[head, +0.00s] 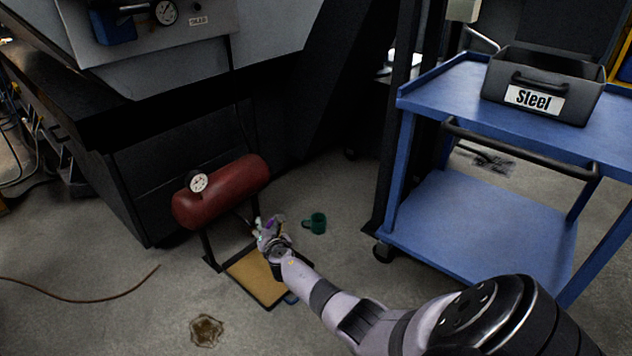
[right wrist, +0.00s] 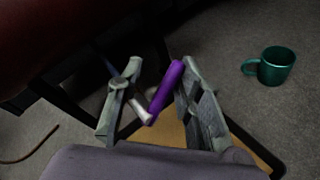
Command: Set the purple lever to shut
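The purple lever (right wrist: 166,90) shows between the fingers of my right gripper (right wrist: 159,68) in the right wrist view. It slants up to the right from a silver metal stem (right wrist: 140,107). The fingers are spread apart. The lever is closer to the right finger; I cannot tell if it touches. In the head view my right gripper (head: 268,231) is low beside the red tank (head: 226,192), above a framed tan board (head: 255,277), and hides most of the lever. My left gripper is not in view.
A green mug (head: 316,223) stands on the floor right of the gripper. A blue cart (head: 470,225) with a grey box labelled Steel (head: 540,88) is at the right. A round gauge (head: 198,182) sits on the tank. A brown stain (head: 206,331) and a cable (head: 90,298) lie at left.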

